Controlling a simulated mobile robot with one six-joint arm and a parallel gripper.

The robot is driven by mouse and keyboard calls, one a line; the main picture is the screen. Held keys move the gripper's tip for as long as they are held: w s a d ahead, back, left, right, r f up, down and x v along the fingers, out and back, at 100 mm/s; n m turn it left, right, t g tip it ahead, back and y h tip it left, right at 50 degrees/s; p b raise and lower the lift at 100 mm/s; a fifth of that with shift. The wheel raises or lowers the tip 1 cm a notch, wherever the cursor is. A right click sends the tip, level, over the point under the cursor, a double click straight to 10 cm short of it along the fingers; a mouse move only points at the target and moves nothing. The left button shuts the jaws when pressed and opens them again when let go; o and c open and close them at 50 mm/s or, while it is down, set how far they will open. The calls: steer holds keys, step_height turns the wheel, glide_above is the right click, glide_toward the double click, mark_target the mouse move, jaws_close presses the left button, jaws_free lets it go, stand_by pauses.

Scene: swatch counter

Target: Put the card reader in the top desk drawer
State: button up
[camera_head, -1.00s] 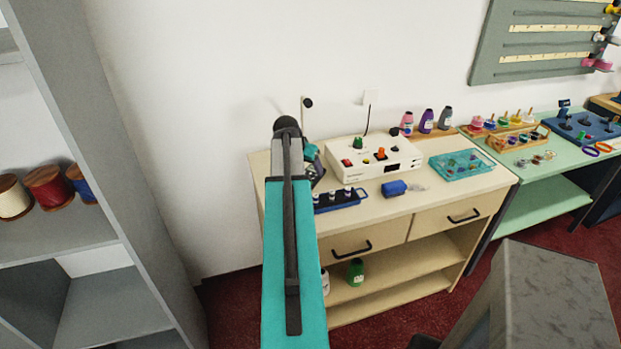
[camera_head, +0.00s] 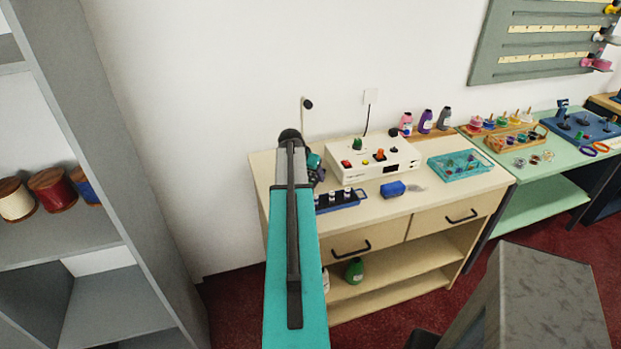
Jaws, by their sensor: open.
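No card reader can be clearly made out in this view. The counter (camera_head: 430,204) against the wall has two closed front drawers side by side, a left drawer (camera_head: 345,243) and a right drawer (camera_head: 445,217), each with a black handle. I cannot tell whether either is the top desk drawer. My teal arm reaches forward over the counter's left end. My gripper (camera_head: 317,174) shows only partly past the arm's far end, small and dark, above the counter's back left. It is open, and I see nothing held in it.
The counter holds a white box with buttons (camera_head: 368,163), a blue block (camera_head: 393,189), a dark blue rack (camera_head: 341,200) and a teal tray (camera_head: 459,165). Bottles stand at the back. A grey shelf (camera_head: 72,235) with spools is at left; a grey block (camera_head: 540,290) is front right.

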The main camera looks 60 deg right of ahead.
stand_by(0.4)
steer(key=c, duration=1.2)
steer(key=shift+o, duration=0.2)
steer(key=shift+r, duration=0.15)
step_height(320, 180, up, 28)
steer(key=b, duration=0.6)
